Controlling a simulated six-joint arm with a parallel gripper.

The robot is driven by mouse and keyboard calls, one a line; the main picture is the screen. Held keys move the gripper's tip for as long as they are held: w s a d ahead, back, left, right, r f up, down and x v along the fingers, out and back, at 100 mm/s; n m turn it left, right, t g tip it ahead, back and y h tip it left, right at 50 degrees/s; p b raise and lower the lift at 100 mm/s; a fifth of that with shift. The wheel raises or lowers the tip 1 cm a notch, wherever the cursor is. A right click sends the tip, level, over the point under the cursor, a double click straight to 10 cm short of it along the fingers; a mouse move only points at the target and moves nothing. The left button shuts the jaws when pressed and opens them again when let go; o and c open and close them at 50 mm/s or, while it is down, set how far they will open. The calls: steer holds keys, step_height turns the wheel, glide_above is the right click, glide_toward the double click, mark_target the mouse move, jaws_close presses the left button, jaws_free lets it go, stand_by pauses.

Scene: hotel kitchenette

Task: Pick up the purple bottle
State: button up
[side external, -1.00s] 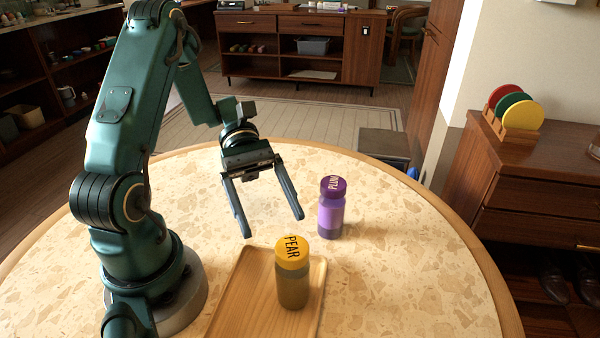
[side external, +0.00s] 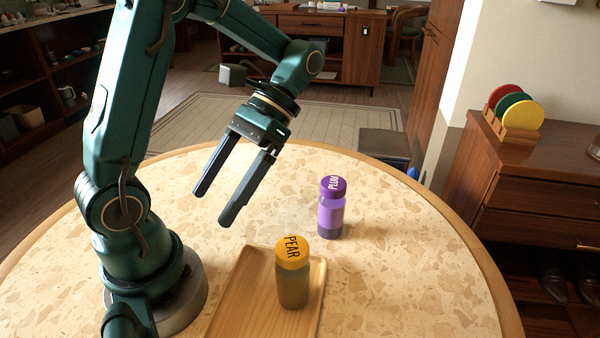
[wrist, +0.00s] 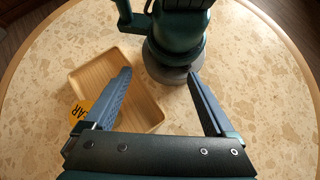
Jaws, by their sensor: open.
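The purple bottle (side external: 331,209), with a purple cap marked PLUM, stands upright on the round table to the right of my gripper in the side view. My gripper (side external: 211,209) is open and empty, held above the table and tilted down and to the left, apart from the bottle. In the wrist view my gripper (wrist: 160,74) has its two fingers spread wide over the tabletop. The purple bottle does not show in the wrist view.
A yellow-capped PEAR bottle (side external: 292,275) stands on a wooden tray (side external: 241,299), in front of the purple bottle. The tray (wrist: 92,70) also shows in the wrist view. The table (side external: 420,270) is clear to the right of the purple bottle.

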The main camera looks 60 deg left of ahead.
steer(key=w+a+m+t+y, duration=0.2)
steer(key=w+a+m+y, duration=0.1)
steer(key=m+y, duration=0.45)
step_height(320, 180, up, 6)
steer(key=m+t+y, duration=0.6)
steer(key=m+t, duration=0.8)
steer(key=m, duration=0.4)
glide_above(335, 188)
steer(key=shift+n, duration=0.25)
steer(key=f, duration=1)
steer(key=shift+s+d, duration=0.15)
steer(key=shift+d, duration=0.05)
steer(key=shift+a+f, duration=0.2)
steer(key=shift+f, duration=0.25)
steer(key=shift+x, duration=2.35)
